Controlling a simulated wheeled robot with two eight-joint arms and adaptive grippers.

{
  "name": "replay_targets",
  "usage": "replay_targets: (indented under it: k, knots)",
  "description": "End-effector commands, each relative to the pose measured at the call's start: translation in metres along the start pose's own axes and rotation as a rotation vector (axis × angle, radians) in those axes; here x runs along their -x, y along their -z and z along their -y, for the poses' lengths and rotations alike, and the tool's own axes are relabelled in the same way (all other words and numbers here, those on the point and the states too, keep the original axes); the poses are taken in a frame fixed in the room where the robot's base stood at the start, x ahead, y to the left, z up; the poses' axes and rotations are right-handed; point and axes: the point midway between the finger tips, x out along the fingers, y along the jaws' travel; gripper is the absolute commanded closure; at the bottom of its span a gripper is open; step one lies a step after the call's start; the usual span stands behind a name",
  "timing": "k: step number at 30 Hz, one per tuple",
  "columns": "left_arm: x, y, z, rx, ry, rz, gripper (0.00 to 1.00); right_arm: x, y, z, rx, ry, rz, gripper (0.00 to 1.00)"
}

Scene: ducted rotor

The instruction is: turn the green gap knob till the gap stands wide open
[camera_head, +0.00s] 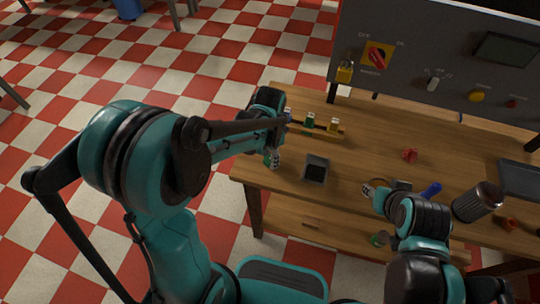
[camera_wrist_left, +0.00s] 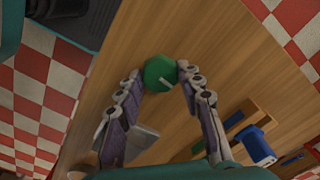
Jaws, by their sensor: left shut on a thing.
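The green gap knob (camera_wrist_left: 160,72) is round, with a pale pointer mark on its rim. In the left wrist view it sits between the fingertips of my left gripper (camera_wrist_left: 160,76), which is shut on it. In the head view my left gripper (camera_head: 273,157) is low over the left end of the wooden bench, and the knob is mostly hidden by the fingers and arm. How wide the gap stands cannot be told. My right gripper (camera_head: 372,190) is over the bench's front middle, away from the knob; its fingers are too small to read.
A rack (camera_head: 325,129) with coloured blocks stands behind my left gripper; its blue block (camera_wrist_left: 258,145) shows in the wrist view. A dark square box (camera_head: 316,170), red part (camera_head: 410,155), blue cylinder (camera_head: 432,188) and ribbed can (camera_head: 478,202) stand on the bench (camera_head: 365,145). A switch panel (camera_head: 420,60) rises behind.

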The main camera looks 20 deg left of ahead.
Motion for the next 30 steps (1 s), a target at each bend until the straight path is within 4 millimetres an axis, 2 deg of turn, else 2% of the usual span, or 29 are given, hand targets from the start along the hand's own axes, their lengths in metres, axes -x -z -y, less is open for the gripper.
replay_targets:
  k: [15, 16, 18, 26, 30]
  knots:
    - [-0.0004, -0.0002, -0.0003, -0.02, -0.001, 0.001, 0.92, -0.0001, -0.0001, 0.0, 0.0, 0.0, 0.0, 0.6]
    - [-0.0004, -0.0002, -0.0003, -0.02, -0.001, 0.001, 0.58, -0.0001, -0.0001, 0.0, 0.0, 0.0, 0.0, 0.6]
    - [-0.0003, -0.0002, -0.0003, -0.02, -0.001, 0.001, 0.42, -0.0001, 0.0, 0.0, 0.0, 0.0, 0.0, 0.6]
    - [0.0, -0.0001, -0.0001, -0.019, 0.0, 0.0, 0.42, 0.0, 0.0, 0.0, 0.0, 0.0, 0.0, 0.6]
    - [0.0073, 0.0002, 0.0001, -0.019, 0.0, 0.0, 0.42, 0.0, 0.0, 0.0, 0.0, 0.0, 0.0, 0.6]
